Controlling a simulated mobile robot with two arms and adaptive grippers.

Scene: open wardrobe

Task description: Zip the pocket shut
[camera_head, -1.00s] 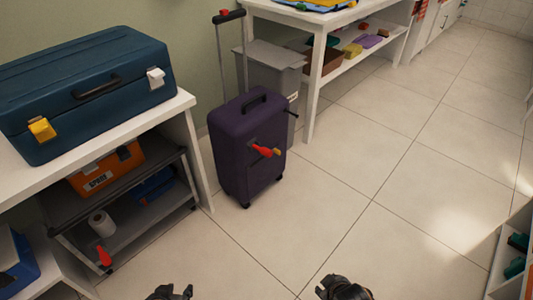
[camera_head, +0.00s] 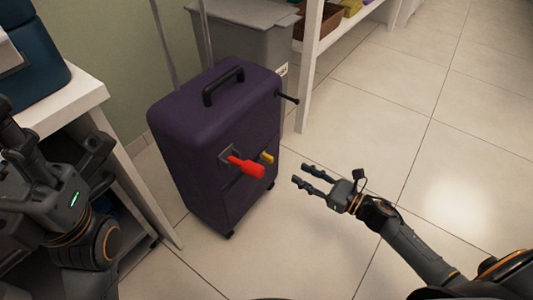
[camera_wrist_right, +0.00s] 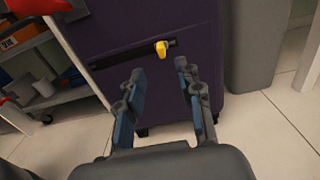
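The purple suitcase (camera_head: 215,130) stands upright on the floor, with a black top handle. On its front is a dark pocket slit (camera_wrist_right: 125,58) with a small yellow pull (camera_head: 267,158) at its right end. The pull also shows in the right wrist view (camera_wrist_right: 161,48), ahead of and roughly between my fingertips. A red handle-like piece (camera_head: 247,168) sticks out left of the pull. My right gripper (camera_head: 308,180) is open and empty, apart from the suitcase, right of the pull. My left gripper (camera_head: 88,150) is at the left edge; its finger opening is unclear.
A white table (camera_head: 75,95) with a blue case (camera_head: 35,65) stands at left, close to my left arm. A grey bin (camera_head: 255,50) is behind the suitcase, beside a white shelf (camera_head: 308,70). The tiled floor (camera_head: 400,150) at right is clear.

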